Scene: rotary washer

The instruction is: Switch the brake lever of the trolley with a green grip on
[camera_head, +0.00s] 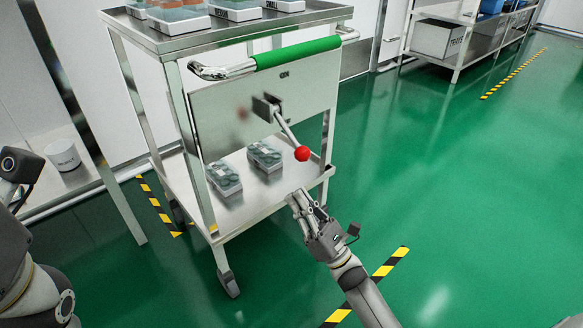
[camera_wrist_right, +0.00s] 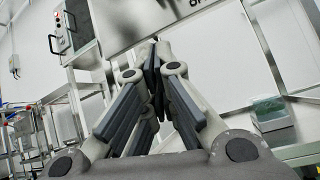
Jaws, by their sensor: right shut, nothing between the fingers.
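The trolley (camera_head: 186,195) is a steel cart with a green grip (camera_head: 298,53) on its handle bar. Its brake lever (camera_head: 288,131) is a grey rod with a red ball end, mounted on the metal front panel and slanting down to the right. The word "ON" is marked above the lever's mount. My right gripper (camera_head: 303,199) is shut and empty, below the red ball and apart from it, by the lower shelf's right end. In the right wrist view its fingers (camera_wrist_right: 155,70) meet, and the lever is not seen. My left gripper is not in view; only parts of my left arm show.
Clear-lidded boxes (camera_head: 265,156) sit on the trolley's lower shelf, and more stand on its top. A shelf with a white bin (camera_head: 437,38) is at the back right. The green floor to the right is open. A white bucket (camera_head: 63,155) is at the left.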

